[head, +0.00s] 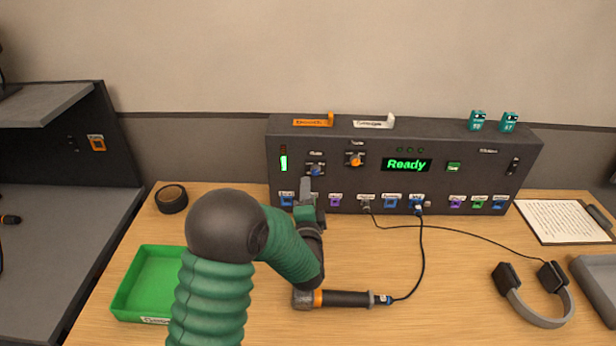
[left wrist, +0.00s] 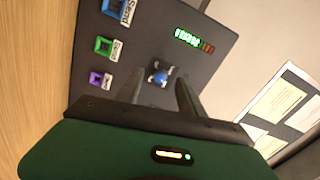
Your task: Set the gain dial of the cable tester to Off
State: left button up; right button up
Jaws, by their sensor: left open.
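The cable tester (head: 440,190) is a dark box at the back of the table, its screen (head: 406,165) reading "Ready". A blue dial (head: 316,170) and an orange dial (head: 355,160) are on its front; their small labels are too blurred to read for certain. My left gripper (head: 306,188) is in front of the panel, just below the blue dial. In the left wrist view the blue dial (left wrist: 160,76) shows beyond and between the open fingers of my left gripper (left wrist: 158,88). I cannot tell whether they touch it. The dial's setting is not readable. My right gripper is out of view.
Coloured sockets line the tester's lower edge, one with a plugged cable (head: 421,250). A green tray (head: 150,285), a tape roll (head: 171,198), a black handheld device (head: 345,298), headphones (head: 535,295) and a paper sheet (head: 560,220) lie on the table.

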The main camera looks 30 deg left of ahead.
aim_at(312, 174)
pick_arm(q)
jog(key=w, duration=0.3)
jog(key=w+r, duration=0.1)
jog(key=w, duration=0.2)
jog(key=shift+d+r, duration=0.1)
jog(key=shift+r, duration=0.05)
jog(key=a, duration=0.2)
jog(key=f, duration=0.1)
jog(key=shift+w+a, duration=0.35)
jog(key=shift+a, duration=0.25)
jog(key=shift+d+r, duration=0.1)
jog(key=shift+d, duration=0.05)
jog(key=shift+c, duration=1.3)
jog(key=shift+d+r, duration=0.15)
jog(key=shift+d, duration=0.5)
jog(key=c, duration=0.5)
jog(key=shift+d, duration=0.1)
jog(key=shift+c, duration=1.1)
jog(key=shift+s+a, duration=0.1)
jog(key=shift+a, duration=0.2)
grip_shut()
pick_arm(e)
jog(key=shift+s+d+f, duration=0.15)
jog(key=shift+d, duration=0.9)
